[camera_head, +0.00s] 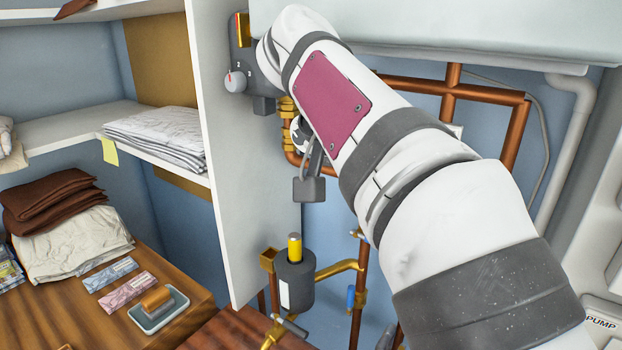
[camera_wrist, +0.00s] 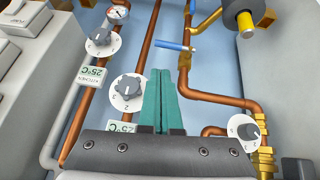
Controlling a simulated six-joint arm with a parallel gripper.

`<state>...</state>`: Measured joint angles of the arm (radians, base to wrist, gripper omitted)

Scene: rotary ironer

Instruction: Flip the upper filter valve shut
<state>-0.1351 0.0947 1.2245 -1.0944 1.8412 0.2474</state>
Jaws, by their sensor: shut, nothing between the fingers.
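A blue lever (camera_wrist: 172,45) on a brass fitting sits on a copper pipe in the wrist view, pointing left across the pipe. A blue handle also shows in the head view (camera_head: 350,297), low beside the arm. The dark filter body (camera_head: 295,275) with a yellow top stands left of it, with brass pipes. Part of a dark cylinder with a yellow end (camera_wrist: 245,20) shows at the wrist view's top right. I cannot tell for sure which handle is the upper filter valve. My gripper (camera_wrist: 161,75) is shut and empty, its teal fingertips appearing just below the blue lever; contact is unclear. The arm hides it in the head view.
Numbered dials (camera_wrist: 127,89) and copper pipes surround the fingers, with a gauge (camera_wrist: 118,13) at top left. A white panel (camera_head: 240,150) and shelves with linen (camera_head: 155,130) stand at left.

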